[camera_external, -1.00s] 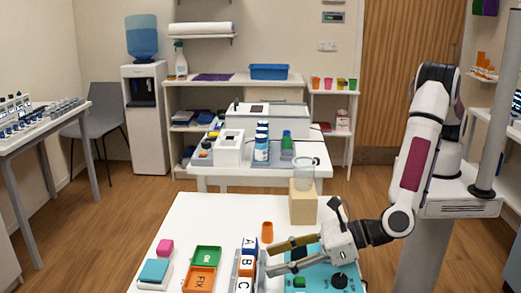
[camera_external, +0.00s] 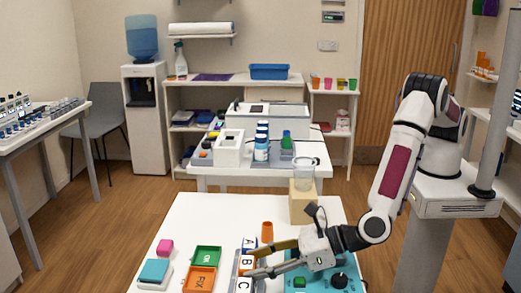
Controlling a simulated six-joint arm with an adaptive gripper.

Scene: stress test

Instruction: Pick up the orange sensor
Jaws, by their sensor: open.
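A small upright orange cylinder (camera_external: 267,231) stands on the white table, in front of the wooden block; it is the loose orange item that best fits the sensor, though I cannot confirm this. My gripper (camera_external: 251,264) is open, with its fingers pointing left over the lettered rack (camera_external: 246,267). The orange cylinder is just behind the upper finger, apart from it in the picture. The fingers partly cover the rack's A, B and C items, one of which has orange on it. I cannot tell whether a finger touches them.
A green tray (camera_external: 206,256) and an orange tray (camera_external: 199,280) lie left of the rack. A wooden block (camera_external: 303,205) bears a clear beaker (camera_external: 304,175). The table's back left is clear.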

